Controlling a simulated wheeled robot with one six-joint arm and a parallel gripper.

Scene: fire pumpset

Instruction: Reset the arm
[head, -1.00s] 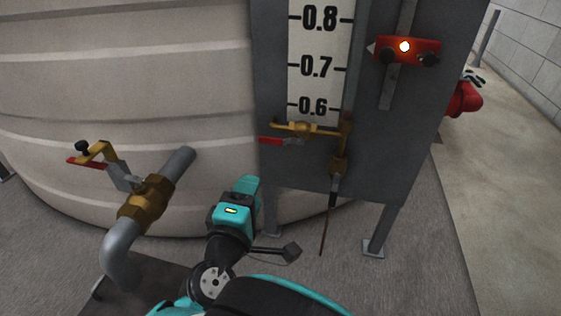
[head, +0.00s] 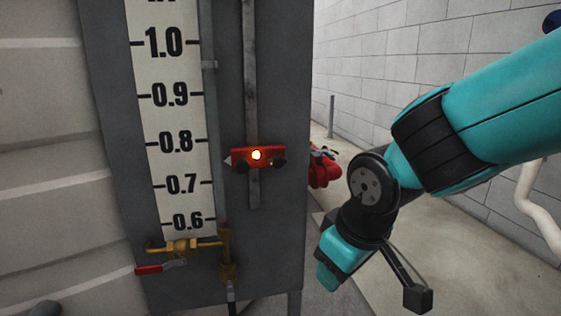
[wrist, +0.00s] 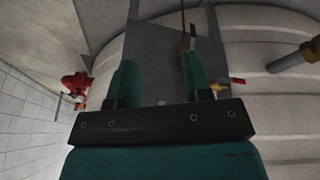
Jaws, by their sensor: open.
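My arm (head: 455,140) reaches in from the right in the head view, raised and bent at the wrist joint. My gripper (wrist: 158,80) shows in the wrist view with its two teal fingers apart and nothing between them. In the head view the gripper end points down and left, in front of the concrete floor to the right of the grey gauge panel, and the fingertips are hard to make out. I see no contact between it and the panel.
The grey panel (head: 283,235) carries a level scale (head: 172,120), a red indicator with a lit lamp (head: 257,157) and a brass valve with a red handle (head: 180,246). A ribbed tank (head: 50,200) stands at left. A red fitting (head: 323,168) lies behind the panel. Block wall (head: 400,60) at right.

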